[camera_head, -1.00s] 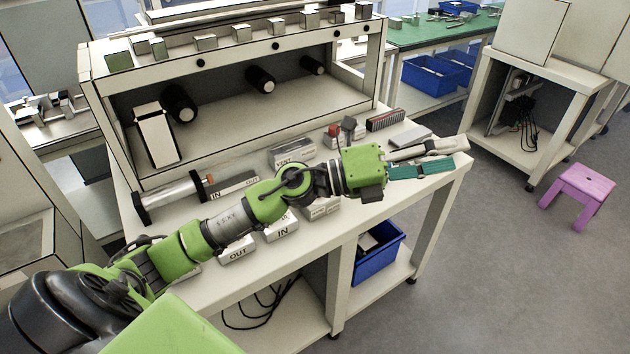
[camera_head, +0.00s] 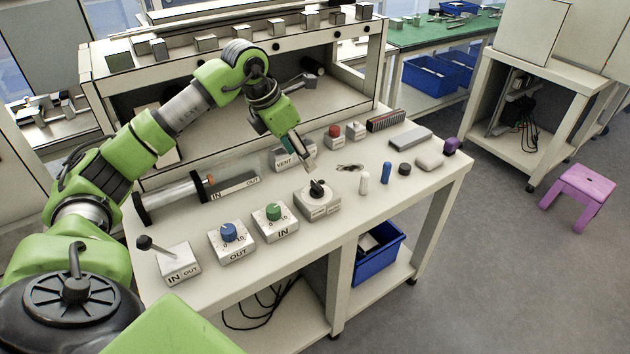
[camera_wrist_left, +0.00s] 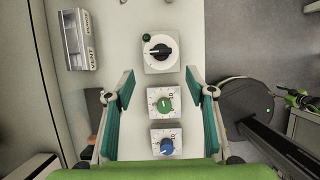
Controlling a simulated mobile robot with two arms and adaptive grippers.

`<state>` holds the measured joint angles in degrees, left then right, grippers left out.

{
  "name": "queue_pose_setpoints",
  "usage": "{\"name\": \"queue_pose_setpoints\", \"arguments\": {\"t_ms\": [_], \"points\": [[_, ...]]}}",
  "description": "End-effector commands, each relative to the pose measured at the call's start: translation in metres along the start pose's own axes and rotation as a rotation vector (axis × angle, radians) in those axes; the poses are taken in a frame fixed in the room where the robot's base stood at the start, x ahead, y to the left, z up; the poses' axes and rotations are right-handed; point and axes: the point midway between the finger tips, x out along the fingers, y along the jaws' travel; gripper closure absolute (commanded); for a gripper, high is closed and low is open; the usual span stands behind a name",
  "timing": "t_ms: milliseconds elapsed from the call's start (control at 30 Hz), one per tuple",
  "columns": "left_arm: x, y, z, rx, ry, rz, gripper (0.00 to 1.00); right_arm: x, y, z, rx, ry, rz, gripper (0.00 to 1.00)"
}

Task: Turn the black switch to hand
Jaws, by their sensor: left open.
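The black switch (camera_head: 317,188) is a rotary knob on a white box (camera_head: 318,207) near the middle of the table. In the left wrist view the black switch (camera_wrist_left: 160,51) sits on a round white dial, with a small dark green spot at its upper left. My left gripper (camera_head: 302,150) is above the table, behind and above the switch, and touches nothing that I can see. In the wrist view it is open, with teal pads apart and the switch beyond the fingertips. The lettering around the switch is too small to read. My right gripper is not in view.
A green knob (camera_head: 273,211) marked IN, a blue knob (camera_head: 229,232) marked OUT and a lever box (camera_head: 178,262) stand left of the switch. The VENT box (camera_head: 284,161) is behind it. A white cylinder (camera_head: 363,183) and a blue cylinder (camera_head: 386,173) stand to the right.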

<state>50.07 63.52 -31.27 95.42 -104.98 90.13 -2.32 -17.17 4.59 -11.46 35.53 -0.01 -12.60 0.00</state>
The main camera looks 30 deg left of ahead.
Motion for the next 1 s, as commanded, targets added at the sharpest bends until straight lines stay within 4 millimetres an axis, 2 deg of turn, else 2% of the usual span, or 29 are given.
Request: {"name": "queue_pose_setpoints", "arguments": {"t_ms": [300, 500, 700, 1000], "points": [[0.068, -0.003, 0.0, 0.0, 0.002, -0.007, 0.5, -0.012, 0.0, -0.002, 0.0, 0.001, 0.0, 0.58], [0.101, -0.002, 0.001, -0.001, -0.001, -0.005, 0.5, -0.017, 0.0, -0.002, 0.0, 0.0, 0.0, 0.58], [0.117, -0.002, 0.001, 0.0, -0.002, -0.003, 0.5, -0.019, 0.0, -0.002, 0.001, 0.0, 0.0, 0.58], [0.119, -0.002, 0.001, 0.001, -0.002, -0.003, 0.5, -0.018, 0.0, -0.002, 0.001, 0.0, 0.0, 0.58]]}}
